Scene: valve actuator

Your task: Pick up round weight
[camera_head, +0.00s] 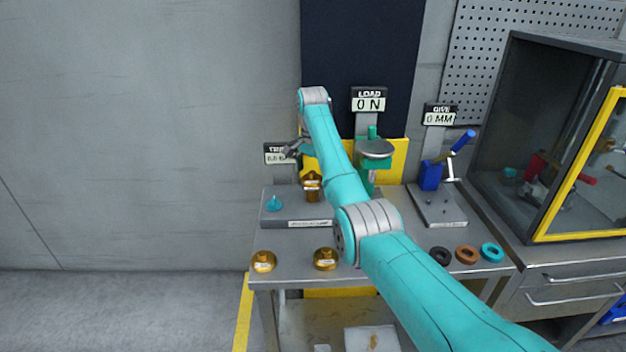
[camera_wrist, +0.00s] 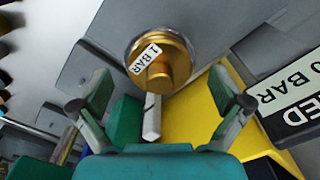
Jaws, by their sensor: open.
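Several brass round weights are in the head view. One (camera_head: 312,186) stands at the back near the grey plate, and two sit at the front of the bench, one at the left corner (camera_head: 263,262) and one further right (camera_head: 325,259). In the wrist view a brass weight (camera_wrist: 172,67) with a "1 BAR" label lies just beyond the fingertips, roughly centred between them. My gripper (camera_head: 293,148) is above the back left of the bench, partly in front of a small display. The wrist view shows my gripper (camera_wrist: 163,108) with its fingers apart and nothing between them.
A teal cone (camera_head: 274,203) stands on the grey plate (camera_head: 297,224). A green stand with a round pan (camera_head: 375,150) is right of my arm. A blue-handled lever device (camera_head: 432,176), three rings (camera_head: 467,254) and a glass-fronted cabinet (camera_head: 540,130) lie further right.

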